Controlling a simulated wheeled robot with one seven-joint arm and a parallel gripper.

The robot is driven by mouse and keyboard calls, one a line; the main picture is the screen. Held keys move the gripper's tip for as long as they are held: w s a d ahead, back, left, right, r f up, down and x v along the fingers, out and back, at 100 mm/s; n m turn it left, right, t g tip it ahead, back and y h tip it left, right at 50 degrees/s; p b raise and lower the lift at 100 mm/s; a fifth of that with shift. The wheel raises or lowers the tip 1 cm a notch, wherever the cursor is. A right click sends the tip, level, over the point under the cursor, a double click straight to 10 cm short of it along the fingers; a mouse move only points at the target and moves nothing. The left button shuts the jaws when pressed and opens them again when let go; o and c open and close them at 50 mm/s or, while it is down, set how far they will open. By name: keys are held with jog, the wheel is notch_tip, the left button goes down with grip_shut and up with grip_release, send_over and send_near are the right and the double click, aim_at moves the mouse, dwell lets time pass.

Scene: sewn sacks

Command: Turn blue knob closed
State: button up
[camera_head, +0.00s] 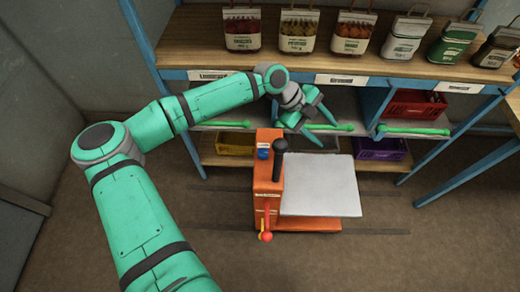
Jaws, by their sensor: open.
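The blue knob (263,153) is a small part near the top of an orange machine (267,186) that stands on the floor. The knob's exact turn angle is too small to read. My gripper (329,134) is open and empty, with its two fingers spread. It is up and to the right of the blue knob, apart from it, in front of the shelf. My arm reaches in from the lower left and passes above and behind the machine.
A black-topped lever (280,147) stands just right of the blue knob. A pale flat plate (320,186) extends right from the machine. Behind is a shelf (185,45) with several sacks and crates. Floor at lower right is clear.

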jog(key=a+f+y, duration=0.4)
jog(key=a+y, duration=0.1)
jog(key=a, duration=0.6)
jog(key=m+y, duration=0.1)
jog(key=y, duration=0.2)
send_over(263, 152)
jog(key=shift+t, duration=0.4)
notch_tip(263, 152, down, 10)
jog(key=shift+s+f, duration=0.1)
jog(key=shift+f, duration=0.1)
jog(key=shift+c, duration=0.2)
jog(key=c, duration=1)
